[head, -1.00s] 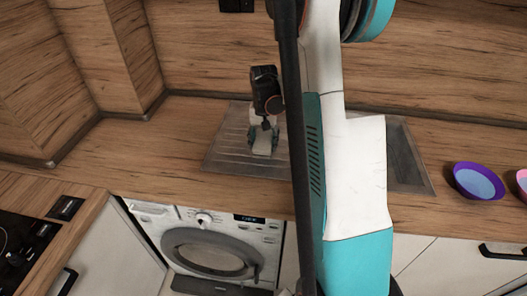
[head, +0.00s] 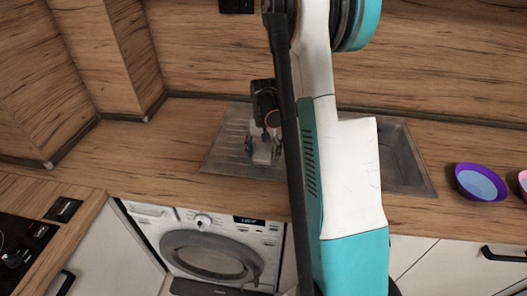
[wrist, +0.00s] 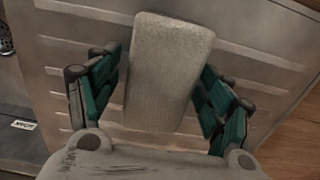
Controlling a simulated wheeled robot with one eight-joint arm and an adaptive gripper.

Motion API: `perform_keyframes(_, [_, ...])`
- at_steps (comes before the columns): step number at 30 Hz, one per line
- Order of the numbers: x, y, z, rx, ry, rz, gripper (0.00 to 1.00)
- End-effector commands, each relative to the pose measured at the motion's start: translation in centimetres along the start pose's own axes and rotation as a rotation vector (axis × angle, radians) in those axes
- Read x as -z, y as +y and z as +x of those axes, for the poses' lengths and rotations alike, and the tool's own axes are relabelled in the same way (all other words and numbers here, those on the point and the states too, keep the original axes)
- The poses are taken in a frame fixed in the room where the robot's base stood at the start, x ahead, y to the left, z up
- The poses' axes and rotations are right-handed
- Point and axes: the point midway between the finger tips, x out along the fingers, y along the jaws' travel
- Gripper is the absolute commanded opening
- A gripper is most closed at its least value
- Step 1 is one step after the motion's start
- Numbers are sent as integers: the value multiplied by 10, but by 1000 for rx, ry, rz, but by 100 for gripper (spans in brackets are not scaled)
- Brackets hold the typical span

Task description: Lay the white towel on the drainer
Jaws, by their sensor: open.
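The white towel (wrist: 168,72), a pale folded block, lies on the ridged metal drainer (wrist: 75,65) in the wrist view. My gripper (wrist: 160,100) is open, its green-padded fingers on either side of the towel with gaps showing beside it. In the head view my gripper (head: 263,148) is low over the drainer (head: 225,150), left of the sink bowl. The towel (head: 262,153) shows there as a small pale patch between the fingers, partly hidden by them.
The sink bowl (head: 398,160) is right of the drainer, partly behind my arm. A purple bowl (head: 480,183) and a pink one (head: 523,180) stand on the counter at right. The counter (head: 175,135) left of the drainer is clear. A washing machine (head: 205,250) is below.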

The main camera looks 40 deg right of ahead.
Motion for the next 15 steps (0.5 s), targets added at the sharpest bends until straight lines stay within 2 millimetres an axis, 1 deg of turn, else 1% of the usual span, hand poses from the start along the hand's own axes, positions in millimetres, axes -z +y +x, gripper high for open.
perform_keyframes(4, [0, 0, -4, 0, 0, 0, 73])
perform_keyframes(7, [0, 0, -15, 0, 0, 0, 73])
perform_keyframes(11, [0, 0, -40, 0, 0, 0, 73])
perform_keyframes(15, [0, 0, -70, 0, 0, 0, 73])
